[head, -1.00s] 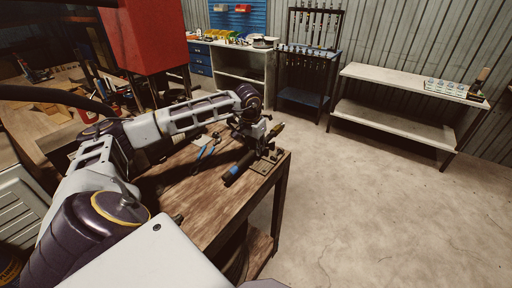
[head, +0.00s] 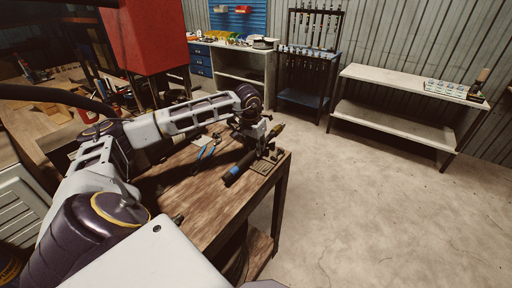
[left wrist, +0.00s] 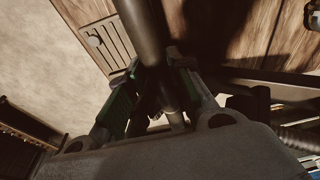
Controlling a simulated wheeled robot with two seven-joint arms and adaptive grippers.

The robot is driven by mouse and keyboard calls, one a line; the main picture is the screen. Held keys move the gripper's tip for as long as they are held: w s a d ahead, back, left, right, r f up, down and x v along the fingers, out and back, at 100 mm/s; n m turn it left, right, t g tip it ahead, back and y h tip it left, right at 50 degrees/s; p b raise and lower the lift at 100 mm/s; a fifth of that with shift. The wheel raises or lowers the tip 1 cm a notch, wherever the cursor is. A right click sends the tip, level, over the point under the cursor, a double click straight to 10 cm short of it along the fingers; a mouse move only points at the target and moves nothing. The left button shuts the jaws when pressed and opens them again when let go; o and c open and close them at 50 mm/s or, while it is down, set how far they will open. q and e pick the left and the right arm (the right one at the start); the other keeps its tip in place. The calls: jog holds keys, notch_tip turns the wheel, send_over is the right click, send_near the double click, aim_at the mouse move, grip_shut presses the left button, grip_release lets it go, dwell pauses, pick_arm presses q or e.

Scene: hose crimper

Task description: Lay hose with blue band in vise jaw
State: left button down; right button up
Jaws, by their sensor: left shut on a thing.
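The hose is a dark tube with a blue band (head: 234,171) near its lower end, lying slantwise at the right end of the wooden workbench in the head view. My left gripper (head: 262,134) is at its far end. In the left wrist view the dark hose (left wrist: 140,30) runs between the two fingers of the left gripper (left wrist: 150,90), which are shut on it. A metal vise (head: 266,166) sits at the bench's right edge, close to the hose. Whether the hose rests in its jaw cannot be told. My right gripper is not in view.
Blue-handled pliers (head: 207,150) lie on the wooden bench (head: 195,200), left of the hose. The near part of the bench top is clear. A red cabinet (head: 145,38) stands behind at the left. The concrete floor on the right is open.

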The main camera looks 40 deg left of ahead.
pick_arm(q)
jog(key=c, duration=1.2)
grip_release()
jog(key=shift+s+d+f, duration=0.15)
jog(key=shift+f, duration=0.25)
jog(key=shift+s+d+f, duration=0.15)
jog(key=shift+f, duration=0.25)
jog(key=shift+w+a+f, duration=0.15)
jog(key=shift+w+f, duration=0.05)
jog(key=shift+w, duration=0.05)
jog(key=shift+r, duration=0.2)
jog(key=shift+a, duration=0.1)
jog(key=shift+a+r, duration=0.1)
jog(key=shift+r, duration=0.3)
jog(key=v, duration=1.1)
jog(key=shift+w+d+r, duration=0.15)
jog(key=shift+d+r, duration=0.1)
jog(key=shift+r, duration=0.15)
